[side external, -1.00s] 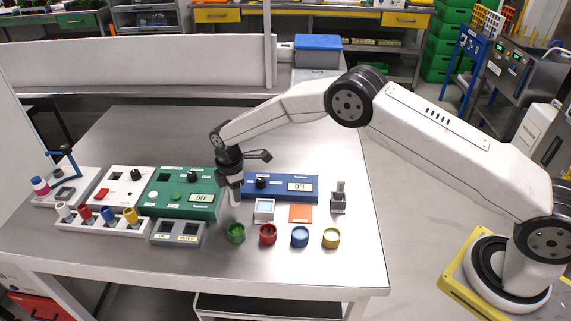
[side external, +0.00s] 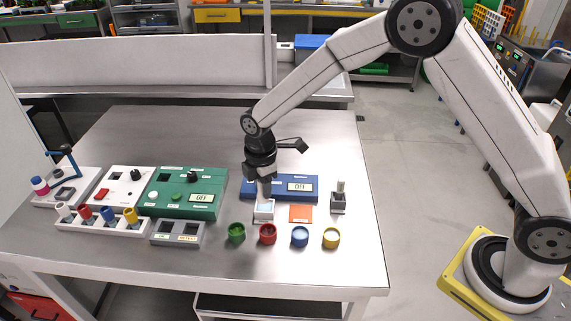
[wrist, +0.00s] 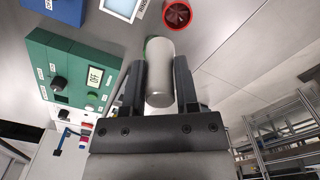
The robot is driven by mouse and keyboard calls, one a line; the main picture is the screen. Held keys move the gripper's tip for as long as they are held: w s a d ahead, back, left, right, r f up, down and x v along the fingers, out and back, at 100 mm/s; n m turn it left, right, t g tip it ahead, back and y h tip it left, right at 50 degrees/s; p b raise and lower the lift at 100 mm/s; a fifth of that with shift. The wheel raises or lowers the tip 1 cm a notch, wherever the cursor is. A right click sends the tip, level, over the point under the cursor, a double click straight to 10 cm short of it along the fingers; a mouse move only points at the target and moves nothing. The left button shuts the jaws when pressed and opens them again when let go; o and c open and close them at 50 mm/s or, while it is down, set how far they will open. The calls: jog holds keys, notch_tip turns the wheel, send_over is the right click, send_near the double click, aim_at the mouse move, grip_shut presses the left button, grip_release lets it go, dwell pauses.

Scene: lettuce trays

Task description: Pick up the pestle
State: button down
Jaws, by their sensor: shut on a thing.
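My gripper (side external: 265,184) points down over the bench, just above a small white-framed tray (side external: 263,217) with a pale blue face. In the wrist view my gripper (wrist: 158,82) is shut on the pestle, a smooth pale grey cylinder (wrist: 160,72) with a rounded end, lying between the two fingers. In the side view the pestle is mostly hidden by the gripper and too small to make out clearly. Whether its lower end touches the tray cannot be told.
A blue box (side external: 297,187) with a display is close behind my gripper. An orange square (side external: 301,213) and a dark holder (side external: 339,206) are to the right.

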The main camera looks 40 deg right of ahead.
jog(key=shift+s+d+r, duration=0.2)
jog(key=shift+s+r, duration=0.15)
jog(key=shift+s, duration=0.4)
jog(key=shift+s+d+r, duration=0.15)
jog(key=shift+s+r, duration=0.2)
jog(key=shift+s, duration=0.35)
jog(key=shift+w+a+f, duration=0.1)
jog(key=shift+a+f, duration=0.15)
jog(key=shift+f, duration=0.55)
jog(key=shift+w+a+f, duration=0.1)
jog(key=shift+a+f, duration=0.2)
jog(key=shift+f, duration=0.45)
jog(key=shift+w+a+f, duration=0.1)
jog(key=shift+a+f, duration=0.15)
jog(key=shift+f, duration=0.55)
jog(key=shift+s+f, duration=0.1)
jog(key=shift+f, duration=2.05)
jog(key=shift+f, duration=1.65)
jog(key=shift+r, duration=0.1)
notch_tip(320, 180, up, 6)
jog(key=shift+r, duration=0.25)
